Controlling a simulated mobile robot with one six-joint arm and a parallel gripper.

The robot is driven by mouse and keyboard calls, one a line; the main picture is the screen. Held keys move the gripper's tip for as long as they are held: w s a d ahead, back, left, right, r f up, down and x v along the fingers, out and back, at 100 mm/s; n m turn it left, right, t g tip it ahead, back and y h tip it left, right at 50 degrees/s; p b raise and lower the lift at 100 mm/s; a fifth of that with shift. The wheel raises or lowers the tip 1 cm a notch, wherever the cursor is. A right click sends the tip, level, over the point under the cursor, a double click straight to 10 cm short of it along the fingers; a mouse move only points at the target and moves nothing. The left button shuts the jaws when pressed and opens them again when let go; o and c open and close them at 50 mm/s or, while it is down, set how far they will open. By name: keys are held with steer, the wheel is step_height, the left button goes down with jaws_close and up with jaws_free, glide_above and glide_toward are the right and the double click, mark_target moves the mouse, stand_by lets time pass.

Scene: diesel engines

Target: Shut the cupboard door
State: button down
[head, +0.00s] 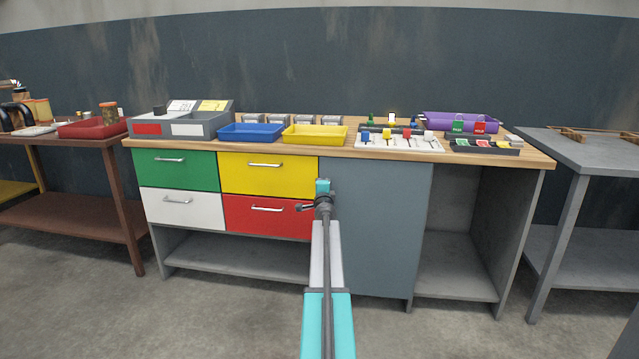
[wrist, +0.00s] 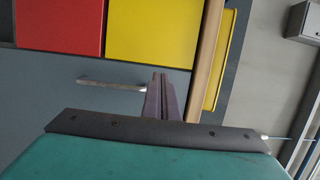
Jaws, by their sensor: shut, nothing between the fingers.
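The cupboard door (head: 385,225) is the plain grey-blue panel right of the drawers, under the wooden worktop. It looks about flush with the front, and I see no clear gap; a small one I cannot rule out. It also fills the left of the wrist view (wrist: 50,88), where its bar handle (wrist: 108,85) shows near the drawer side. My gripper (head: 323,184) is in front of the door's upper left edge. In the wrist view its fingers (wrist: 160,82) are shut and empty, close to the handle's upper end. Whether they touch the door or handle I cannot tell.
Green, yellow, white and red drawers, all shut, are left of the door; the yellow drawer (head: 268,174) is nearest the gripper. An open compartment (head: 458,235) is at right. The worktop (head: 375,153) holds trays and small parts. Side tables flank the bench.

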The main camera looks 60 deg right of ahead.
steer(key=s+a, duration=0.2)
steer(key=a, duration=0.4)
steer(key=shift+s, duration=0.15)
steer(key=shift+a, duration=0.1)
stand_by(0.6)
